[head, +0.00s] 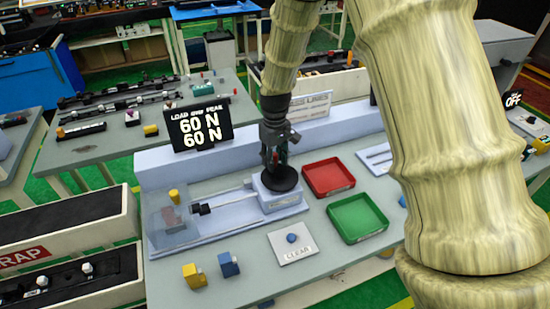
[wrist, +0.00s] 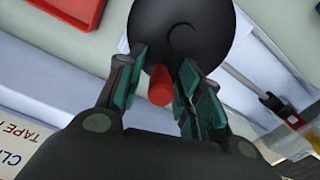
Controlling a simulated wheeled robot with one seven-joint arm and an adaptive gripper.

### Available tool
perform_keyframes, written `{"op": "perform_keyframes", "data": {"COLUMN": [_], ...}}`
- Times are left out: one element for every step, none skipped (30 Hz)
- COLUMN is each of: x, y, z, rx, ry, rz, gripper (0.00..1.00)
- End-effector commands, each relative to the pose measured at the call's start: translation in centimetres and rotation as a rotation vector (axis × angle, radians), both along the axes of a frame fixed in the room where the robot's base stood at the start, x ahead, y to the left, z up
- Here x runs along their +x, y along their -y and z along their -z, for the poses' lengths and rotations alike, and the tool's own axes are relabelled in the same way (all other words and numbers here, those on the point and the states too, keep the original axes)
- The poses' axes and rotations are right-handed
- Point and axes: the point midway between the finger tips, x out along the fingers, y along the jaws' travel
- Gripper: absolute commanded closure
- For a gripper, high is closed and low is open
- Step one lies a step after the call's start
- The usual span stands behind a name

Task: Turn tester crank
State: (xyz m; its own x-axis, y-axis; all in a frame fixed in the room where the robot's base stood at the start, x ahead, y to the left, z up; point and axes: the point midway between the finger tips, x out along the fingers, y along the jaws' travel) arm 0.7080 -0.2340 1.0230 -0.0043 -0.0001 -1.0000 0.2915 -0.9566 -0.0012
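The tester's crank is a black disc (head: 281,181) with a red upright handle (head: 275,156), on a pale blue block at the right end of the tester. In the wrist view the disc (wrist: 185,35) fills the top middle, and the red handle (wrist: 160,88) stands between my fingers. My gripper (head: 278,150) points down over the disc. Its teal-padded fingers (wrist: 160,80) stand apart on both sides of the handle, with a gap visible on the left; contact on the right is unclear. The display (head: 199,126) reads 60 N on both lines, under "LOAD" and "PEAK".
A red tray (head: 328,177) and a green tray (head: 357,218) lie right of the crank. A CLEAR button (head: 292,239) is in front. A yellow clip (head: 194,275) and a blue clip (head: 229,263) stand at the front left. A clear guard (head: 170,223) covers the tester's left end.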

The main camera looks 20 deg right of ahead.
Motion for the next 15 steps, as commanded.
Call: {"op": "perform_keyframes", "data": {"x": [0.1, 0.1, 0.1, 0.1, 0.1, 0.1, 0.1, 0.1, 0.1, 0.2, 0.2, 0.2, 0.2, 0.2, 0.2], "y": [0.0, 0.0, 0.0, -0.1, -0.1, -0.1, -0.1, -0.1, -0.1, -0.1, -0.1, -0.1, -0.1, -0.1, 0.0], "z": [-0.1, -0.1, -0.1, -0.1, -0.1, -0.1, -0.2, -0.2, -0.3, -0.4, -0.5, -0.7, -1.0, -1.3, -1.8], "rx": [0.000, 0.001, 0.001, 0.001, 0.001, 0.000, 0.001, 0.000, 0.000, 0.000, 0.000, 0.000, 0.000, 0.000, 0.001], "ry": [0.001, 0.002, 0.002, 0.002, 0.002, 0.003, 0.003, 0.003, 0.003, 0.004, 0.004, 0.004, 0.004, 0.004, 0.005], "rz": [0.000, 0.000, -0.001, -0.001, -0.001, -0.001, -0.001, -0.001, -0.001, -0.001, -0.001, -0.001, -0.001, -0.001, -0.001], "gripper": [0.58, 0.58, 0.58, 0.58, 0.58, 0.58, 0.58, 0.58, 0.58, 0.58, 0.58, 0.58, 0.58, 0.58, 0.58]}}
